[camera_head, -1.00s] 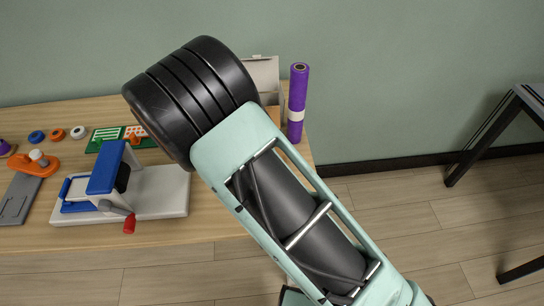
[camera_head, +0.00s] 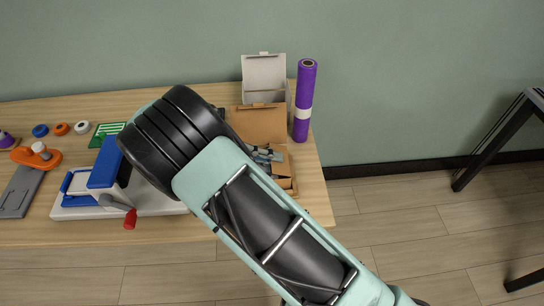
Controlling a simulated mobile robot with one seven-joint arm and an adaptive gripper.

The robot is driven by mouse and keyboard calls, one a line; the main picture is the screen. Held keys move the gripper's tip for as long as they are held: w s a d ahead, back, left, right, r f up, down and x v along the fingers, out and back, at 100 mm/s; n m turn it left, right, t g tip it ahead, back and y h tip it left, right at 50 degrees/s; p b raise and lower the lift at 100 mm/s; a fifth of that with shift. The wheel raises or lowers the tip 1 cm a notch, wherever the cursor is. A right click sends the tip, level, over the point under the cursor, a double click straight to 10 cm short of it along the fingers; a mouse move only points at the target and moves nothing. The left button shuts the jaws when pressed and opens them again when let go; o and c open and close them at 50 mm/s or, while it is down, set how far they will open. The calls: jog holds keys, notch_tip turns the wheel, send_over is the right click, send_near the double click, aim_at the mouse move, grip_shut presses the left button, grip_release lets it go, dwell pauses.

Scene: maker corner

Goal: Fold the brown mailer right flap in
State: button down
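The brown mailer (camera_head: 260,122) sits near the table's right end, behind and to the right of my arm. A wide brown panel stands up at its back. Small grey-blue pieces (camera_head: 264,154) show inside it. A narrow brown strip (camera_head: 286,168) runs along its right side; I cannot tell how far this flap leans. My arm covers the mailer's left and front parts. My gripper is not visible; only my arm's black banded section and pale green link show, left and front of the mailer.
A white open box (camera_head: 264,72) stands behind the mailer. A purple roll (camera_head: 304,100) stands upright just right of it. A blue and white device (camera_head: 105,175) with a red-knobbed handle is at left. The wooden table (camera_head: 312,185) is bare by its right edge.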

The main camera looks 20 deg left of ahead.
jog(key=c, duration=2.2)
grip_release()
jog(key=shift+c, duration=0.2)
